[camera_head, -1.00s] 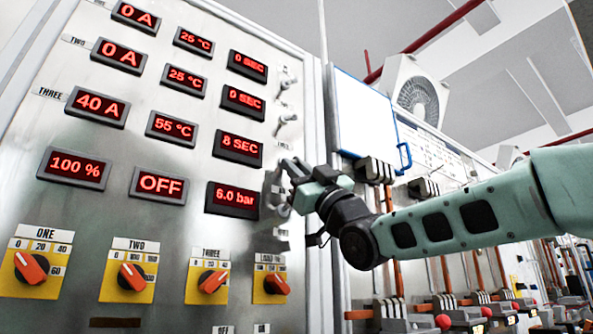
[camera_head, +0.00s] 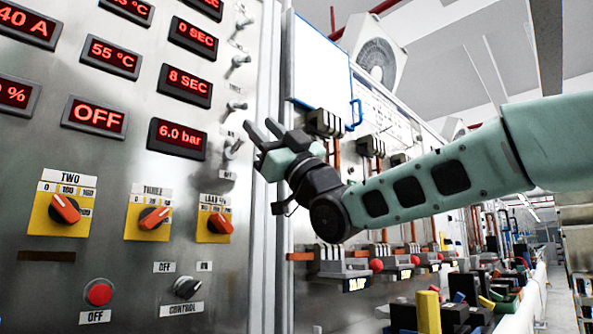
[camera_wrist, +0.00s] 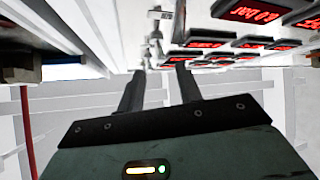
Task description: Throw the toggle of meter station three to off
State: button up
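A column of small metal toggles runs down the right side of the grey panel in the head view. The toggle beside the 8 SEC row (camera_head: 236,105) appears to be the one for station three, though the tiny label above it is unreadable. Another toggle (camera_head: 233,148) is below it. The station-three displays read 40 A (camera_head: 28,23), 55 °C (camera_head: 100,56) and 8 SEC (camera_head: 186,86). My gripper (camera_head: 261,127) is open and empty, just right of these toggles in the picture; contact cannot be told. In the wrist view its fingers (camera_wrist: 159,72) are spread apart, with pale fittings beyond them.
Orange rotary knobs (camera_head: 65,209) sit low on the panel, above a red OFF button (camera_head: 99,293) and a CONTROL switch (camera_head: 187,288). A whiteboard (camera_head: 318,62) and breaker gear (camera_head: 324,123) stand close right of the panel edge. A fan unit (camera_head: 377,48) is high behind.

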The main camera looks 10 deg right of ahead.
jog(key=b+v, duration=0.1)
jog(key=v, duration=1)
dwell(0.6)
